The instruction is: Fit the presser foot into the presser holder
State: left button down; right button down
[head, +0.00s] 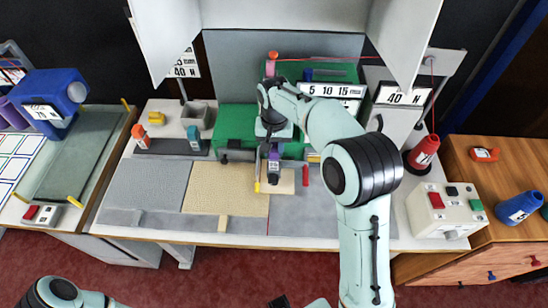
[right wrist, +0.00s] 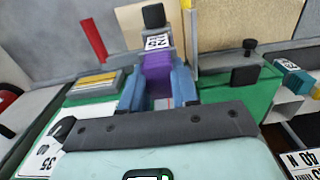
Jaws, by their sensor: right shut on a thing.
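My right gripper (head: 268,168) reaches down in front of the green machine in the middle of the table. In the right wrist view its blue fingers (right wrist: 158,92) are shut on a purple block with a white "25" label, which I take for the presser foot (right wrist: 158,68). A dark knob shows just beyond the block. The purple block also shows in the head view (head: 274,166). I cannot pick out the presser holder with certainty; my arm covers much of the machine front. Of my left arm, only a link shows at the bottom left, with no gripper.
The green machine (head: 233,117) stands at the back. A beige rug piece (head: 222,190) lies before it. A small red bar (head: 305,177) stands right of the gripper. A control box (head: 447,215) and red thread cone (head: 423,151) are at the right. The grey left tabletop is clear.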

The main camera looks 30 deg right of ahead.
aim_at(274, 158)
pick_arm(q)
jog(key=shift+s+f, duration=0.2)
jog(key=shift+f, duration=0.15)
pick_arm(e)
jog(key=shift+f, duration=2.35)
jog(key=shift+f+b, duration=0.15)
jog(key=shift+b, duration=0.15)
jog(key=c, duration=0.8)
grip_release()
jog(key=shift+c, duration=0.2)
notch_tip(274, 158, up, 12)
jog(key=shift+r+p, duration=0.15)
jog(key=shift+p, duration=0.8)
pick_arm(q)
jog(key=shift+w+r, duration=0.35)
jog(key=shift+r, duration=0.2)
jog(key=shift+w+r, duration=0.3)
jog(key=shift+r, duration=0.25)
